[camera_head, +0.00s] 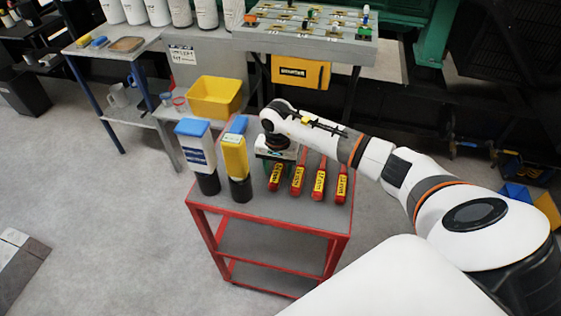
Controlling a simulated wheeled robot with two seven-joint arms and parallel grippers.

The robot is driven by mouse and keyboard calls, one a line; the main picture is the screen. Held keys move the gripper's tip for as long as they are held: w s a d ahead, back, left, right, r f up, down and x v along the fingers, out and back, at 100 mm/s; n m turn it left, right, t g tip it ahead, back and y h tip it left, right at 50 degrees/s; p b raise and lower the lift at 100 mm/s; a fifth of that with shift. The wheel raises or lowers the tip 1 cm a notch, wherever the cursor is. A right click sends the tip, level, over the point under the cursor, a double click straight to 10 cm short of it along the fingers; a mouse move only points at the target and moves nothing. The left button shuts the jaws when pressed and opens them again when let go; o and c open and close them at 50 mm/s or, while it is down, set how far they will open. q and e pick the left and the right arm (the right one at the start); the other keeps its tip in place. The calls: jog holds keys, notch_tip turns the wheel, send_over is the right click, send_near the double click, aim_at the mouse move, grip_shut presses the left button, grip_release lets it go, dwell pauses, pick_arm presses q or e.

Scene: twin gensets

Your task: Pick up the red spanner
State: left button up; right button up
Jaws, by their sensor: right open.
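Several red-handled tools with yellow labels lie side by side on the grey top of a red cart (285,210). They are the leftmost red tool (274,178), a second (297,179), a third (319,186) and the rightmost (341,188). The label text is too small to read, so I cannot tell which one is the red spanner. My right gripper (277,160) points down over the far end of the leftmost tool, open. It hides that tool's far end, and I cannot tell whether it touches it. My left gripper is not in view.
A blue-and-white bottle (197,155) and a yellow bottle with a blue top (236,162) stand on the cart, left of the tools. A yellow bin (214,98) sits behind on a grey bench. A grey board with coloured items (300,22) is further back. Floor at left is mostly clear.

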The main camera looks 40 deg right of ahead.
jog(key=shift+f, duration=0.25)
grip_shut()
jog(key=shift+r, duration=0.1)
jog(key=shift+w, duration=0.1)
jog(key=shift+r, duration=0.35)
notch_tip(320, 180, up, 9)
jog(key=b, duration=0.2)
jog(key=shift+r, duration=0.15)
